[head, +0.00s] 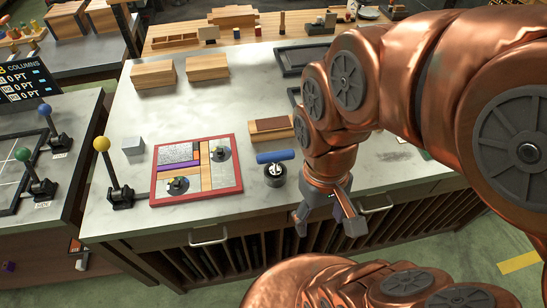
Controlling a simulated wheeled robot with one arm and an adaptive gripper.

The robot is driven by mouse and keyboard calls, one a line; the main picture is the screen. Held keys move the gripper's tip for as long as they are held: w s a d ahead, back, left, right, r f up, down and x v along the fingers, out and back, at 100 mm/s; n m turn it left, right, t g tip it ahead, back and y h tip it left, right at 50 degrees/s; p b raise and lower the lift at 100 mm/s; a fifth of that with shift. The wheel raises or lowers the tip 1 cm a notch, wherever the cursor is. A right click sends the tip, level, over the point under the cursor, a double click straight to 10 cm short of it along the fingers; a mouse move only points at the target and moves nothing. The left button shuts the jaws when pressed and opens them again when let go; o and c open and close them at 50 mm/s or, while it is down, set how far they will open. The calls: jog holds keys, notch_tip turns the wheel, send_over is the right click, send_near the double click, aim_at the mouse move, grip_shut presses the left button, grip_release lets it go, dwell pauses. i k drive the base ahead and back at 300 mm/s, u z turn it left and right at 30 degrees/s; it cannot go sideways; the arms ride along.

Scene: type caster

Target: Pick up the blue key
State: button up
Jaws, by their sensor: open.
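A blue bar-shaped handle, which looks like the blue key (276,156), lies crosswise on top of a small round dark-and-white base (274,177). It is on the light worktop, just right of a red-framed board. My gripper (328,222) is to the right of the blue key and nearer the camera, by the worktop's front edge. Its fingers point down, spread apart with nothing between them. It is apart from the key. My copper arm hides part of the worktop to the right.
The red-framed board (238,176) holds coloured panels and round dials. A yellow-knobbed lever (103,146) and a grey cube (132,146) stand left. A wooden block with a brown top (266,130) sits close behind the key. Wooden boxes (154,74) stand farther back. Bare worktop lies between.

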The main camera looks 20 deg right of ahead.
aim_at(275, 170)
jog(key=k, duration=1.25)
jog(key=u, duration=0.55)
jog(key=i, duration=0.95)
jog(key=u, duration=0.4)
